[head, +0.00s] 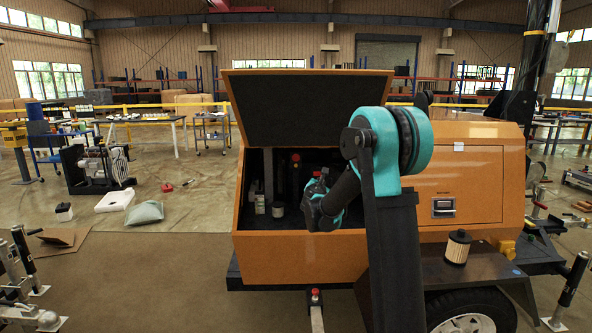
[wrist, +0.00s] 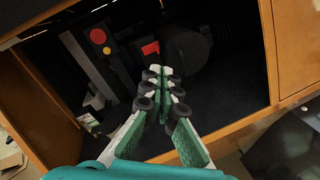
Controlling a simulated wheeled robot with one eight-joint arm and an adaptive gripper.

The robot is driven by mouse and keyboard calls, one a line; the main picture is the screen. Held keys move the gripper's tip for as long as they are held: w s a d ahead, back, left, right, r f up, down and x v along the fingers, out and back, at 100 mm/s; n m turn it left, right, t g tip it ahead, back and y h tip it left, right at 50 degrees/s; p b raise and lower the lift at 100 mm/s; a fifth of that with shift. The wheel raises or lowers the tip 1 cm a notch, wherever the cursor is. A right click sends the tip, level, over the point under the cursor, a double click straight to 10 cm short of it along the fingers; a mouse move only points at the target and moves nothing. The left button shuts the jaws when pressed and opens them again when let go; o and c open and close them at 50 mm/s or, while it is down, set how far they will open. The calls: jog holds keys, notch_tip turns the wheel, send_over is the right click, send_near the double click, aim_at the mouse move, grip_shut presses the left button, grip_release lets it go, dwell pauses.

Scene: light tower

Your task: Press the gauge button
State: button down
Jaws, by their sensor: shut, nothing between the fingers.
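A grey panel post inside the open orange compartment carries a round red button (wrist: 98,35) with a small yellow spot (wrist: 106,50) below it. The red button also shows in the head view (head: 295,157). A red block-like part (wrist: 150,48) sits right of the post, just beyond my fingertips in the wrist view. I cannot tell which of these is the gauge button; no gauge face is clear. My gripper (wrist: 164,72) is shut and empty, pointing into the compartment. In the head view it is mostly hidden by my own wrist, and contact with the red part cannot be told.
The raised lid (head: 308,105) stands open above the compartment. Orange walls (wrist: 265,50) frame the opening. A small bottle (head: 260,203) and a can (head: 278,210) stand on its dark floor at left. A filter canister (head: 457,248) stands on the fender to the right.

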aim_at(296, 166)
jog(key=w+a+n+t+y, duration=0.1)
jog(key=w+a+n+y, duration=0.2)
jog(key=w+a+n, duration=0.4)
jog(key=shift+w+a+f+n+t, duration=0.2)
jog(key=shift+a+n+t, duration=0.2)
jog(key=shift+a+n, duration=0.6)
jog(key=shift+a, duration=0.1)
jog(key=w, duration=1.4)
jog(key=shift+w, duration=0.1)
